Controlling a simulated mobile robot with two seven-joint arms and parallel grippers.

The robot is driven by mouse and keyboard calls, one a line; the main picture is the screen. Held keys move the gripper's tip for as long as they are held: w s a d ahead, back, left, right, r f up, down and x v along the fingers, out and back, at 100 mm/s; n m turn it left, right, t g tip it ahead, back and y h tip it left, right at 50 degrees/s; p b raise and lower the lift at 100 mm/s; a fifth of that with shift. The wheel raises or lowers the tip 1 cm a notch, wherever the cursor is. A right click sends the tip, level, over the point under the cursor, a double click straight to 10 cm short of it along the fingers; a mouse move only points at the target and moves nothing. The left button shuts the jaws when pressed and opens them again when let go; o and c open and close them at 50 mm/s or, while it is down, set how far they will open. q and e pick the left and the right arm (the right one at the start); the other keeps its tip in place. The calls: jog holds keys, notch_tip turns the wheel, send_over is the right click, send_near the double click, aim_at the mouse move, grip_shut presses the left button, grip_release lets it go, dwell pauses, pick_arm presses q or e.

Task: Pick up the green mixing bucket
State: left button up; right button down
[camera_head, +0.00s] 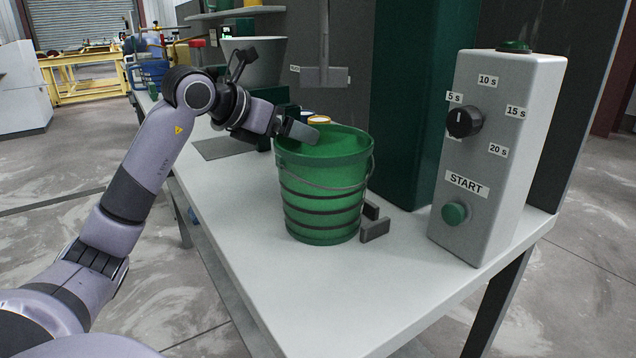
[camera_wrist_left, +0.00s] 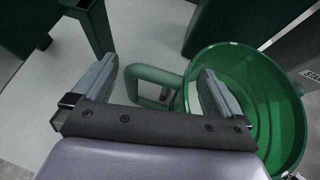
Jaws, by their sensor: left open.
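The green mixing bucket (camera_head: 320,205) stands upright on the white bench (camera_head: 225,215), with dark bands and a thin bail hanging across its front. In the left wrist view the bucket (camera_wrist_left: 283,105) is at the right, seen into its open top. A green loop handle (camera_wrist_left: 153,74) sticks out from its side. My left gripper (camera_head: 297,131) is at the bucket's left rim. In the wrist view its two fingers (camera_wrist_left: 152,88) are spread, with the loop handle between them; contact cannot be told. My right gripper is not in view.
A grey control box (camera_head: 497,155) with a dial and green START button stands right of the bucket. Dark blocks (camera_head: 375,223) sit at the bucket's right base. A dark green column (camera_head: 425,100) rises behind. The bench front is clear.

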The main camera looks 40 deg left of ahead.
pick_arm(q)
jog(key=c, duration=1.8)
jog(key=shift+r, duration=0.2)
jog(key=shift+c, duration=0.2)
